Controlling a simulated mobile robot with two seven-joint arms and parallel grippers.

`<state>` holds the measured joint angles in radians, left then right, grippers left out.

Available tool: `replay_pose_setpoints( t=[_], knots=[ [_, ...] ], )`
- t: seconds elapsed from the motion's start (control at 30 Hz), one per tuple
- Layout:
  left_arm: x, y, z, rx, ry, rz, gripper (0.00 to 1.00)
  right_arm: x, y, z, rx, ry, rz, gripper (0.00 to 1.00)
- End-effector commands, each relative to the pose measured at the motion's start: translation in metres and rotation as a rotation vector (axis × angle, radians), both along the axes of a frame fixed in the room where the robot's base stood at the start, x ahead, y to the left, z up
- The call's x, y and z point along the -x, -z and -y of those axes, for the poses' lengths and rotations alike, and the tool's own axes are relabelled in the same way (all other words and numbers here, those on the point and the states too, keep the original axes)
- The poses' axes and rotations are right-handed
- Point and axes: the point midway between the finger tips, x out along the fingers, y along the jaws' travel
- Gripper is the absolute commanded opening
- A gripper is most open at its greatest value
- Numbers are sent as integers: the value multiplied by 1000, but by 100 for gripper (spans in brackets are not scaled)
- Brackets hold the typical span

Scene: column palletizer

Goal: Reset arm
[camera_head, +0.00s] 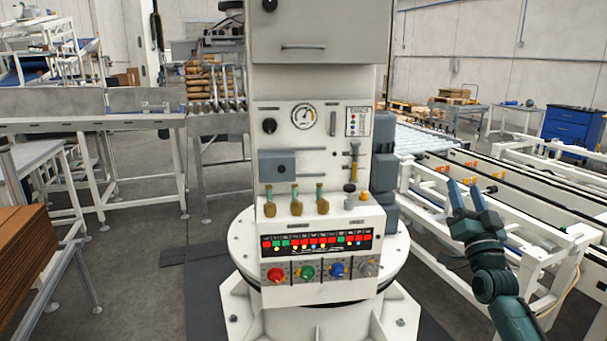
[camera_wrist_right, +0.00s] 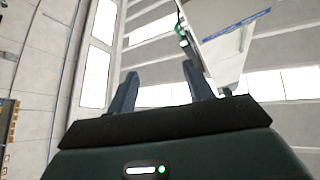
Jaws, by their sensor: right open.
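My right gripper (camera_head: 467,196) is raised at the right of the head view, with its fingers pointing up. Its two fingers stand apart and nothing is between them. In the right wrist view the open fingers (camera_wrist_right: 158,88) point toward the ceiling and bright windows. The gripper is to the right of the white palletizer column (camera_head: 350,85) and looks apart from it. My left gripper is not in the head view.
The column's control panel (camera_head: 323,268) has red, green, blue and grey knobs. A roller conveyor (camera_head: 425,146) with white frames lies behind my right arm. Brown stacked boards (camera_head: 22,243) stand at left. A blue cabinet (camera_head: 568,128) is at far right.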

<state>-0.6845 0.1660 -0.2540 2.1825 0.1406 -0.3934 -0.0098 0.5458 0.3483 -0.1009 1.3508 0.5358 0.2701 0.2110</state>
Motion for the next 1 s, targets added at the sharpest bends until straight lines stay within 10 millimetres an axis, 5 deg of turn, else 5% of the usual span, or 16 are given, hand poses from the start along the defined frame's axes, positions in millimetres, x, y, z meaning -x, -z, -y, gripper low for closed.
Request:
replay_pose_setpoints(
  t=[0.23, 0.47, 0.77, 1.0],
  knots=[
    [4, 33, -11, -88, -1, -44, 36, -27, 60, -5, 391, 126, -360, 51],
    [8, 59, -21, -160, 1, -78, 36, -25, 124, 15, 701, 262, -683, 51],
    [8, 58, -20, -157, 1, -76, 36, 52, 239, -52, 714, 94, -777, 51],
    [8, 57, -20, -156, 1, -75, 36, 177, 334, -123, 681, -94, -907, 51]
  ],
)
